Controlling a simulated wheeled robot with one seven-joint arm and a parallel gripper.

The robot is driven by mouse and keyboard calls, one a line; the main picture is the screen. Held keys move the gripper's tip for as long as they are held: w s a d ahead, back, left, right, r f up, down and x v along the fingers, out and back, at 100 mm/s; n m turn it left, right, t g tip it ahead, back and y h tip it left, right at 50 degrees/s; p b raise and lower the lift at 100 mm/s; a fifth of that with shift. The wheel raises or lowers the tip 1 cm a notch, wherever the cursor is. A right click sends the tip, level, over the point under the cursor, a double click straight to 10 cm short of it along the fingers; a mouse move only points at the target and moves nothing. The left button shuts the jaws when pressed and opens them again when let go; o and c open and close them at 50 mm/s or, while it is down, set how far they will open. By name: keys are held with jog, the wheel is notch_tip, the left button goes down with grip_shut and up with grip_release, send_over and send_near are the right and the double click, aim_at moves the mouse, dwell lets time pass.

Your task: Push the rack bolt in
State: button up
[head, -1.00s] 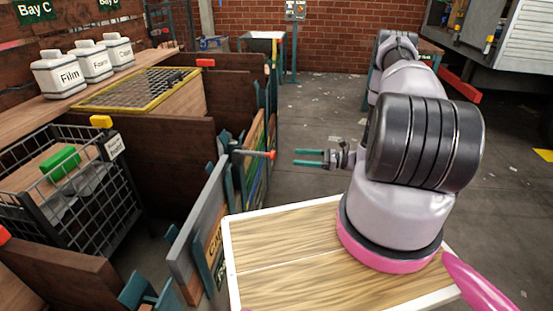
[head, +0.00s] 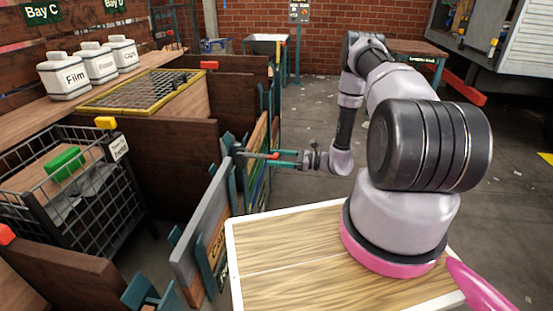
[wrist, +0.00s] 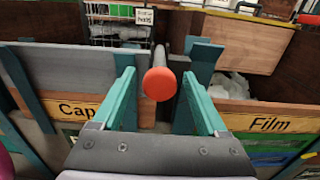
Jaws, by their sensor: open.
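The rack bolt (wrist: 160,84) is a grey rod with a round orange-red end, seen end-on in the wrist view, sticking out toward me from between teal posts. In the head view its rod and red tip (head: 263,155) stick out to the right from the top of the rack. My gripper (wrist: 158,105) is open, with one teal finger on each side of the red end and a gap on both sides. In the head view my gripper (head: 277,159) lies along the bolt, pointing left. Whether the palm touches the bolt is not clear.
Rack panels labelled Cap (wrist: 70,108) and Film (wrist: 268,124) stand on either side of the bolt. A wire cage (head: 70,205) with a green block stands at the left. My wooden deck lies below the arm. Open floor (head: 310,110) lies beyond the gripper.

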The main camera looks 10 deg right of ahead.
grip_shut()
dwell(1.4)
